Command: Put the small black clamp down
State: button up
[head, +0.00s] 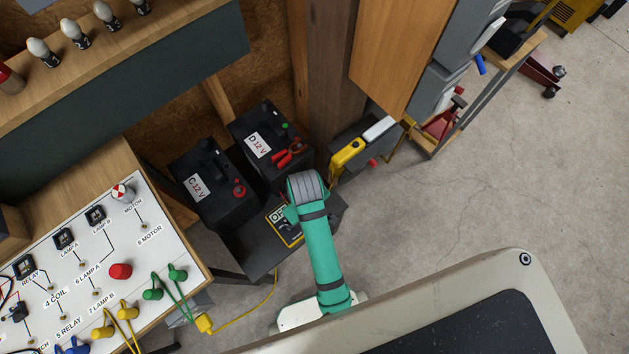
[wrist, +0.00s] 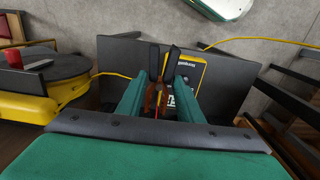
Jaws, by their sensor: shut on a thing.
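In the wrist view my gripper (wrist: 161,88) is shut on the small black clamp (wrist: 173,63). Two black arms of the clamp stick out past the green fingers in a narrow V, with orange-brown and red parts between the fingers. The clamp is over or in front of a dark grey shelf (wrist: 227,88) and partly covers a yellow multimeter (wrist: 200,70). I cannot tell whether the clamp touches the shelf. In the head view my arm hides the gripper and clamp; the shelf (head: 250,255) and multimeter (head: 279,228) show beside it.
Black batteries C (head: 208,190) and D (head: 268,145) stand behind the shelf; red clamps (head: 288,155) lie on D. A white test panel (head: 85,265) is at left. A wooden post (head: 325,70) rises behind. A yellow cable (head: 262,300) hangs in front. Open floor (head: 500,190) lies right.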

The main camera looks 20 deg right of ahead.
jog(key=w+d+f, duration=0.1)
jog(key=w+f, duration=0.1)
jog(key=w+d+f, duration=0.2)
jog(key=f, duration=0.1)
jog(key=w+d+f, duration=0.2)
jog(key=w, duration=0.1)
jog(key=shift+d+f, duration=0.15)
jog(key=shift+d, duration=0.05)
jog(key=shift+w+d+f, duration=0.15)
jog(key=shift+f, duration=1.6)
jog(key=shift+f, duration=0.1)
jog(key=o, duration=1.1)
